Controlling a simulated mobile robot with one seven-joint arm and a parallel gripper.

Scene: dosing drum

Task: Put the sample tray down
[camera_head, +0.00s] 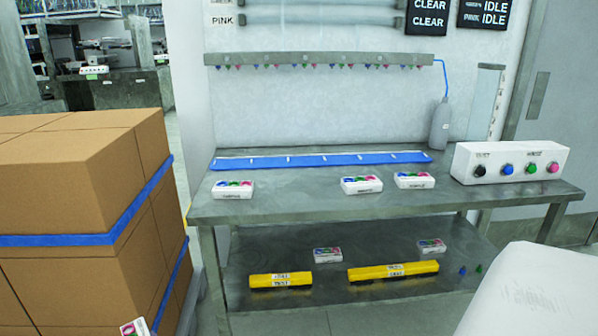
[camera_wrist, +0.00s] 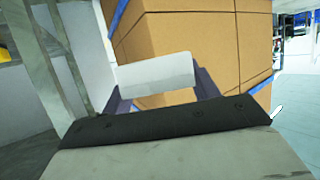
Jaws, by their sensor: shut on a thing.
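My gripper (camera_wrist: 160,88) is shut on a plain white block-shaped thing, seemingly the sample tray (camera_wrist: 155,72), held between its two dark fingers. Its top markings do not show in the wrist view. The brown boxes are behind it. In the head view, part of a white thing with a pink mark (camera_head: 134,327) shows at the bottom edge; I cannot tell whether it is the held tray. Similar white trays with coloured caps stand on the grey bench (camera_head: 290,200): one at left (camera_head: 233,189), one in the middle (camera_head: 361,185), one right of it (camera_head: 414,180).
A blue strip (camera_head: 320,160) lies along the bench's back. A white button box (camera_head: 510,163) and a grey bottle (camera_head: 440,127) stand at right. The lower shelf holds two trays and yellow-black blocks (camera_head: 281,281). Stacked brown boxes (camera_head: 80,190) stand left. The bench front has bare room between trays.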

